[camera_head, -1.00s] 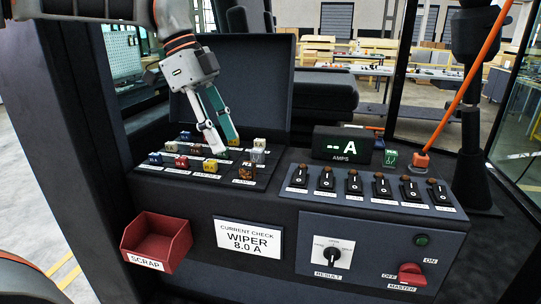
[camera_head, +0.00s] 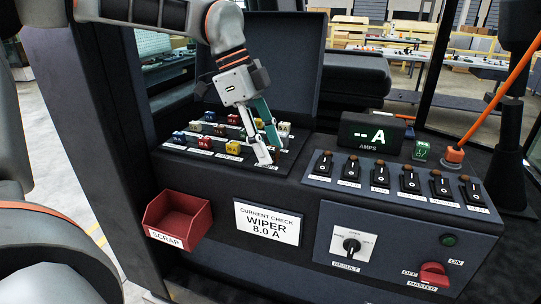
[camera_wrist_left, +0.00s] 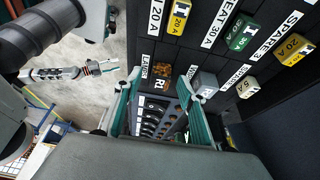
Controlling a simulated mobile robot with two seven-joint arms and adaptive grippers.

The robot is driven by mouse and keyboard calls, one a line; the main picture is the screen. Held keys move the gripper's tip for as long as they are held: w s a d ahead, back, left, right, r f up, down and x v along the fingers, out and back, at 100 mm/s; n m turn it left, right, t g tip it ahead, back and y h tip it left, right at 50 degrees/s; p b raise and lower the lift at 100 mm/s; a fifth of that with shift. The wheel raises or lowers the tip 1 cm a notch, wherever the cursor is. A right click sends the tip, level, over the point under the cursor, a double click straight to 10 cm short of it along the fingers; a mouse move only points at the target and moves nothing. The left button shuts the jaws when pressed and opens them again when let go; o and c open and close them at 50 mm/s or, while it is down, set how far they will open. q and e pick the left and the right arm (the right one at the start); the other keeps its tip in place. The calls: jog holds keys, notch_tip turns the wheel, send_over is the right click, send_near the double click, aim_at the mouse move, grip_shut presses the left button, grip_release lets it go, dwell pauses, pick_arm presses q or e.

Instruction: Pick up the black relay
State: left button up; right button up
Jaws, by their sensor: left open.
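My left gripper (camera_head: 269,154) points down at the near right corner of the fuse panel. In the left wrist view its open fingertips (camera_wrist_left: 165,90) stand to either side of the relay's line, with no visible contact. What seems to be my right gripper (camera_wrist_left: 100,67) shows small over the floor there; its jaw state is unclear.
A grey block (camera_wrist_left: 205,83) sits close beside the right fingertip. Several coloured fuses, such as a yellow one (camera_head: 232,146), stand on the panel. The AMPS display (camera_head: 372,134) and a switch row (camera_head: 380,173) lie right. The red SCRAP bin (camera_head: 178,214) hangs in front.

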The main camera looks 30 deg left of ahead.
pick_arm(q)
jog(key=c, duration=1.1)
grip_shut()
pick_arm(e)
jog(key=shift+s+f, duration=0.15)
jog(key=shift+f, duration=0.1)
jog(key=shift+w+r+p, duration=0.25)
jog(key=shift+r+p, duration=0.55)
jog(key=shift+r, duration=0.3)
jog(key=c, duration=0.4)
pick_arm(q)
notch_tip(320, 180, up, 20)
pick_arm(e)
jog(key=shift+o, duration=0.2)
jog(key=shift+f, duration=0.1)
